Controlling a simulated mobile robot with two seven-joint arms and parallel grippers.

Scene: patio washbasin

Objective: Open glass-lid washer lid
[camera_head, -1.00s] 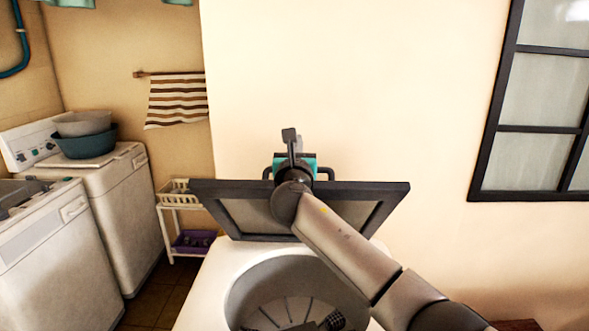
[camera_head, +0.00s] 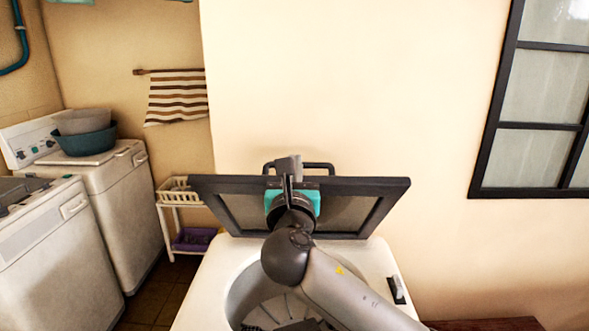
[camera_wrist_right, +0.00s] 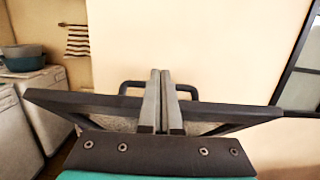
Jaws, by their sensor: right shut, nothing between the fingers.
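The washer's glass lid (camera_head: 350,213), dark-framed, stands raised above the white washer (camera_head: 215,280), tilted up at the back of its round opening. Its dark handle (camera_head: 318,167) shows on the lid's top edge. My right gripper (camera_head: 288,163) is shut and empty, in front of the lid with its fingertips near the top edge and handle. In the right wrist view the closed fingers (camera_wrist_right: 160,90) overlap the lid frame (camera_wrist_right: 90,103) in front of the handle (camera_wrist_right: 130,86); I cannot tell whether they touch it. My left gripper is not in view.
Two other white washers stand at the left, one bearing basins (camera_head: 85,135). A small shelf rack (camera_head: 178,195) stands between them and the glass-lid washer. A plain wall is behind the lid, with a dark-framed window (camera_head: 540,100) at right.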

